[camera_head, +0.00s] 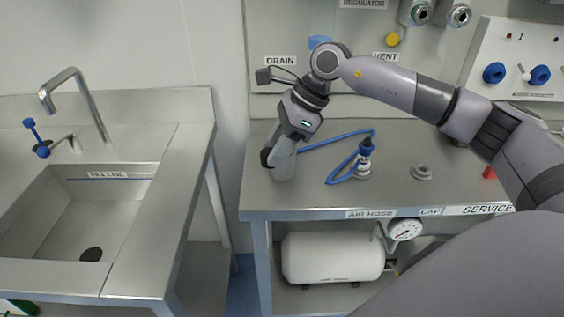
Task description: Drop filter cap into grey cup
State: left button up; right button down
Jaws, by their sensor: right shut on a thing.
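My right gripper (276,157) reaches in from the right and points down at the left end of the steel bench. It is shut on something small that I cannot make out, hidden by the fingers. A grey cylinder (284,168), which looks like the grey cup, stands upright right at the fingertips and is partly covered by them. I cannot tell whether they touch. A small round stepped grey piece (421,173) sits on the bench above the CAP label; I cannot tell if it is the filter cap or its seat. My left gripper is not in view.
A white tank (332,258) and a gauge (404,229) are below. A sink (135,172) stands left, across a gap. The bench (310,196) is clear near its front left.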

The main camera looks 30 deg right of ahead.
jog(key=w+d+r+m+t+h, duration=0.35)
jog(key=d+r+m+h, duration=0.4)
jog(key=m, duration=0.95)
jog(key=shift+y, duration=0.35)
jog(key=f+b, duration=0.2)
jog(key=f, duration=0.1)
jog(key=w+a+f+b, duration=0.1)
jog(key=f, duration=0.1)
jog(key=shift+f, duration=0.2)
